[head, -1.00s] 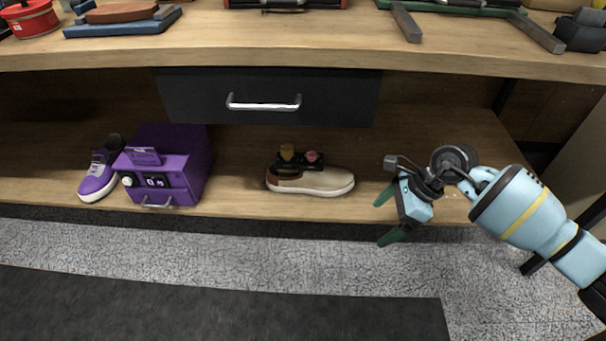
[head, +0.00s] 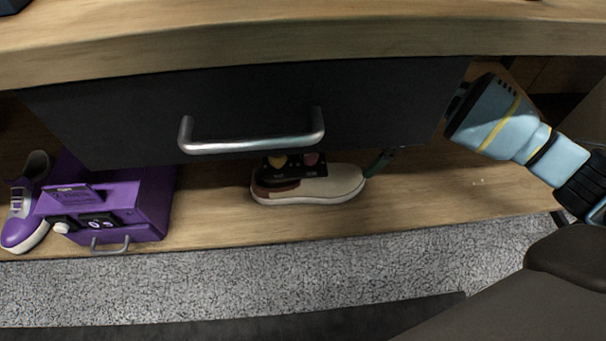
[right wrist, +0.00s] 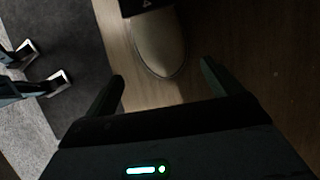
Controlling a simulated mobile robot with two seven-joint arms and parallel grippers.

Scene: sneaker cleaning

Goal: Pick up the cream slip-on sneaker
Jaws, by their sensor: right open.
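The cream slip-on sneaker (head: 328,184) lies on the lower wooden shelf, its rounded toe to the right and a brown patch at its heel. Its toe also shows in the right wrist view (right wrist: 158,48), ahead of and between my finger lines. My right gripper (head: 380,163) is at the toe end, mostly hidden by the drawer; one green finger shows. In the right wrist view the right gripper (right wrist: 161,75) is open, its fingers apart with nothing clamped. Contact with the toe cannot be told.
A dark drawer (head: 260,100) with a metal handle (head: 252,146) overhangs the sneaker. A black holder (head: 290,172) with yellow and pink tops is close behind the sneaker. A purple box (head: 115,200) and purple sneaker (head: 27,205) stand left.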

